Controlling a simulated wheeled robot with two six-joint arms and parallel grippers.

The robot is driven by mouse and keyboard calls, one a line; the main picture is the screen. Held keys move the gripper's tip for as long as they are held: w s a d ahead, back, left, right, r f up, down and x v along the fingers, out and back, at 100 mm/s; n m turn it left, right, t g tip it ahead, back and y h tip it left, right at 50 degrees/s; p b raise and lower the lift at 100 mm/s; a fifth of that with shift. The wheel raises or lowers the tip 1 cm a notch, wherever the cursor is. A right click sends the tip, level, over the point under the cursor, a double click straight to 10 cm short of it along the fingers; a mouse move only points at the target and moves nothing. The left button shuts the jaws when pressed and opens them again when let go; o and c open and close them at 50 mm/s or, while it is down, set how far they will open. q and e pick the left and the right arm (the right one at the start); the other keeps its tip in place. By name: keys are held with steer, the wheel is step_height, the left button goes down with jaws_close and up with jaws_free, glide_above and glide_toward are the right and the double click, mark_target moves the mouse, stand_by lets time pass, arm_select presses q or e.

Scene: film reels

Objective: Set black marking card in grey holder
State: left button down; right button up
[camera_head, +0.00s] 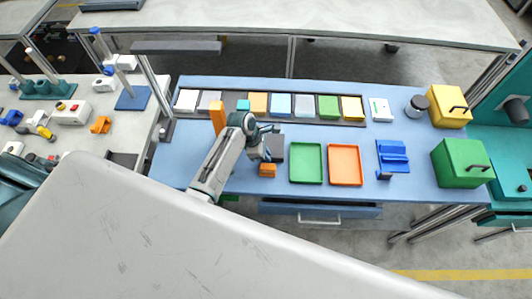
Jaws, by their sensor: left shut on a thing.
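My left gripper (270,132) is over the blue table, just above and partly in front of a dark grey flat square piece (277,148). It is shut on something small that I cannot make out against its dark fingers. I cannot tell whether the dark grey piece is the grey holder, or whether the gripper touches it. No black marking card shows clearly apart from the gripper. My right gripper is not in view.
A green tray (292,165) and an orange tray (332,165) lie right of the gripper. A small orange block (267,170) is below it; an upright orange piece (218,117) stands left. Behind is a row of coloured cards (304,105). A blue stand (392,155) and green box (460,162) are further right.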

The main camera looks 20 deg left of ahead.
arm_select(q)
steer(key=shift+f, duration=0.15)
steer(key=c, duration=1.8)
jaws_free()
